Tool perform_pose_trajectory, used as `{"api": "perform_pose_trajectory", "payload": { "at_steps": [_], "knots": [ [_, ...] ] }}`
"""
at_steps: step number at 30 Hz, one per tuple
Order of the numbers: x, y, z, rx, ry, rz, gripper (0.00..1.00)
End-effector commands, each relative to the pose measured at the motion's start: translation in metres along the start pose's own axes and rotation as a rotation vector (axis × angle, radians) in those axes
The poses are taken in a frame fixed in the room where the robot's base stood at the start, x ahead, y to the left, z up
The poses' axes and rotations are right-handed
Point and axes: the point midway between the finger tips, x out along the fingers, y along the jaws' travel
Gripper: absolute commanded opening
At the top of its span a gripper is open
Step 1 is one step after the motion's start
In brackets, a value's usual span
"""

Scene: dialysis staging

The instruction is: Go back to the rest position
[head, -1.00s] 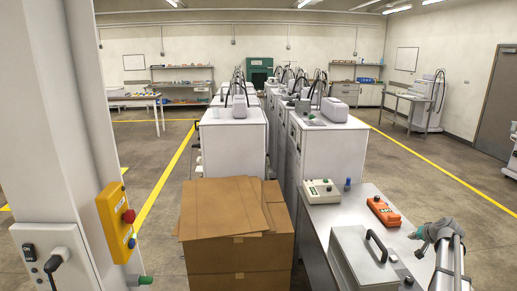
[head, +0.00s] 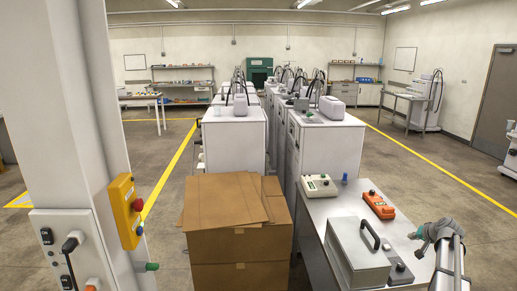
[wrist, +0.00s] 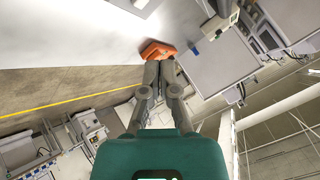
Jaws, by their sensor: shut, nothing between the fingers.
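My gripper shows in the wrist view (wrist: 160,64) with its grey fingers together and nothing between them. An orange device (wrist: 157,49) appears just beyond the fingertips; I cannot tell the gap from this view. In the head view my arm rises at the lower right, to the right of the steel table (head: 324,215). Its grey end lies off the table's right side, and the fingertips are not clear there.
On the table are a lidded metal box (head: 355,255), the orange device (head: 379,204) and a white-green device (head: 319,186). Cardboard boxes (head: 236,240) stand left of it. A pillar (head: 75,150) with a yellow switch box (head: 126,211) is close at left. Floor at right is open.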

Motion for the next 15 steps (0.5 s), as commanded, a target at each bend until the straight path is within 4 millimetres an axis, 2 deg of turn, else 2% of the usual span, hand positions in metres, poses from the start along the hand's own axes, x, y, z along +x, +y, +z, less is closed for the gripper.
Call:
{"api": "perform_pose_trajectory", "payload": {
  "at_steps": [2, 8, 15],
  "knots": [
    [0.0, 0.0, 0.0, 0.0, 0.0, 0.0, 0.0],
    [0.004, -0.013, 0.018, -0.019, -0.03, 0.003, 0.0],
    [0.011, -0.035, 0.049, -0.052, -0.083, 0.012, 0.0]
  ]
}}
